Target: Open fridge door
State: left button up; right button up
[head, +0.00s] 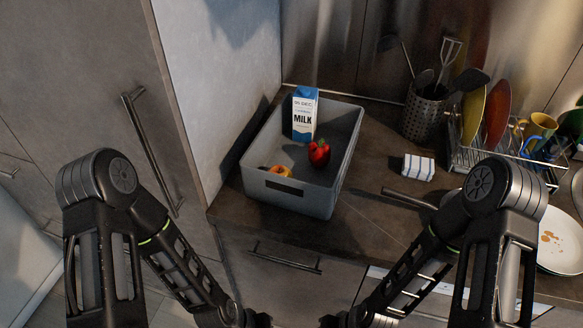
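A tall grey-brown door panel (75,60) fills the left of the head view and appears to be the fridge door. It looks shut. Its long dark vertical handle (152,150) is left of the counter, and no gripper touches it. My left gripper (256,319) is at the bottom edge, low and to the right of the handle. My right gripper (334,320) is close by on its right. Both are dark and mostly cut off by the frame, so their fingers are hidden.
A grey bin (285,192) with a milk carton (304,115), a red fruit (319,153) and an orange fruit (281,171) stands on the counter (370,215). A utensil holder (423,112), dish rack (512,150), folded cloth (418,167) and plate (556,240) are right. A drawer handle (285,260) is below.

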aim_at(78, 78)
jog(key=u, duration=1.4)
